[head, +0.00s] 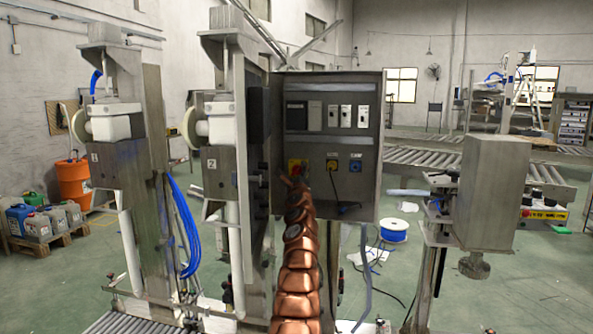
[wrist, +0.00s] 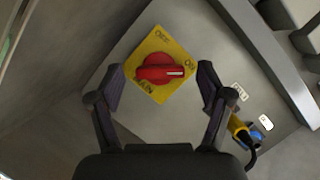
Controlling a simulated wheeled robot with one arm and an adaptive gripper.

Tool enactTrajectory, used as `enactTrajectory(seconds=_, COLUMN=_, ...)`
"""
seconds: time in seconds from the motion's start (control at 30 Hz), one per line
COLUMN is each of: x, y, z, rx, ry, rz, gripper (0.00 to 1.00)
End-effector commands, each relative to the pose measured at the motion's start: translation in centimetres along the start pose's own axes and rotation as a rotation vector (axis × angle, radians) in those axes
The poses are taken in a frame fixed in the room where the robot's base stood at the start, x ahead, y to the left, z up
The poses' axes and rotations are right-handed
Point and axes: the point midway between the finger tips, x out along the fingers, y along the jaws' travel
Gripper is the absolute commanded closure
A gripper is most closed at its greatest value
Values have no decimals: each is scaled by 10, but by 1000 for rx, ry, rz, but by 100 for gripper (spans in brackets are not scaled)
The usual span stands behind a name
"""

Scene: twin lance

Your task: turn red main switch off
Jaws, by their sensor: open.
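The red main switch (wrist: 158,74) is a round red knob on a square yellow plate (wrist: 162,47) marked OFF, ON and MAIN. Its white mark points to the right in the wrist view, towards the ON side. In the head view the switch (head: 297,165) sits at the lower left of the grey control panel, partly behind the end of my copper arm. My gripper (wrist: 161,84) is open, with one finger on each side of the knob. I see no finger touching the knob; the exact depth is hard to tell. In the head view the fingers are too small to make out.
A metal column (head: 257,150) stands close on the left. A steel box (head: 492,190) stands at the right.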

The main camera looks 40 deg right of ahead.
Motion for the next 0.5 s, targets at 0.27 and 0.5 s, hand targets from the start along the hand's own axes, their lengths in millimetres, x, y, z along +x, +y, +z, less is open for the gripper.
enactTrajectory(seconds=0.27, x=8, y=-2, z=-1, rx=0, ry=1, rz=1, gripper=22)
enactTrajectory(seconds=0.5, x=10, y=0, z=0, rx=2, ry=0, rz=1, gripper=22)
